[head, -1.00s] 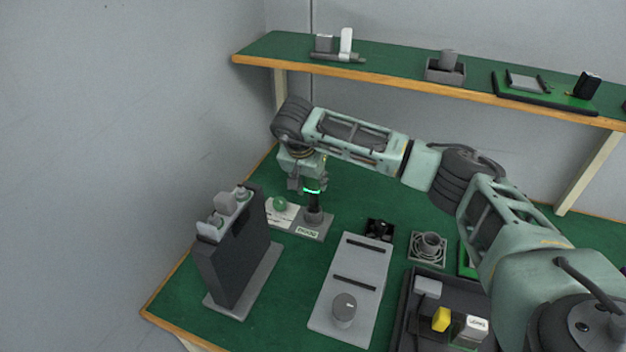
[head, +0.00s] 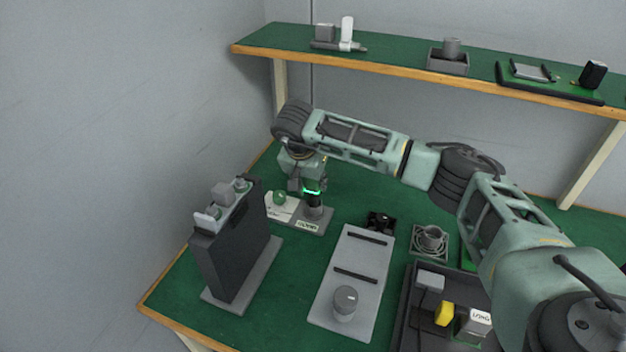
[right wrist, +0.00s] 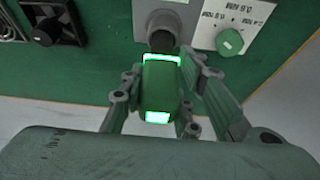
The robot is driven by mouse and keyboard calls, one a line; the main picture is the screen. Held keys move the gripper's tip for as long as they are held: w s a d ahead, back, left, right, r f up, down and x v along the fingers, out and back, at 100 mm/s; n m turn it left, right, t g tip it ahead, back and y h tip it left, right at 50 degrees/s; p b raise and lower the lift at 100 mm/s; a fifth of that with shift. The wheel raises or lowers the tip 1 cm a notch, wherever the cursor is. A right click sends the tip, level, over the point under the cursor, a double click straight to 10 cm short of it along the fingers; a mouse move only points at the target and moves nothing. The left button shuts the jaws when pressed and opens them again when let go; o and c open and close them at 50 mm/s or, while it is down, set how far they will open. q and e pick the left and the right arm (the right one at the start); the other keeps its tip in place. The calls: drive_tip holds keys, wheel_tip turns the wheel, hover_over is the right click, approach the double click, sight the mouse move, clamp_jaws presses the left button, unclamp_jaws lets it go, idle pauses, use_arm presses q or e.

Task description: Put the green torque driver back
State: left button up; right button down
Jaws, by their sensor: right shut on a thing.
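My right gripper (head: 308,186) is at the back left of the bench. It is shut on the green torque driver (head: 313,195), which is upright with glowing green bands. In the right wrist view, the gripper fingers (right wrist: 158,100) close on both sides of the green driver body (right wrist: 160,85). The driver's dark lower end meets the round grey socket (head: 313,212) of the holder base; I cannot tell how deep it sits. The base also shows in the right wrist view (right wrist: 190,12). My left gripper is out of view.
Beside the socket is a white card with a green knob (head: 280,197). A tall dark rack (head: 232,250) stands at front left. A grey plate (head: 350,285), a small black fan (head: 380,222) and a dark tray (head: 403,318) lie to the right. A shelf (head: 400,75) runs behind.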

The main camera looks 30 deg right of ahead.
drive_tip(key=shift+f+b, duration=0.85)
drive_tip(key=shift+f, duration=0.45)
drive_tip(key=c, duration=1.3)
unclamp_jaws()
drive_tip(key=shift+o, duration=0.2)
drive_tip(key=o, duration=0.5)
drive_tip(key=shift+r, duration=0.1)
drive_tip(key=shift+s+a+r+p, duration=0.1)
drive_tip(key=shift+a+r+p, duration=0.1)
drive_tip(key=shift+r+p, duration=0.4)
drive_tip(key=shift+p+v, duration=1.8)
drive_tip(key=shift+v, duration=1)
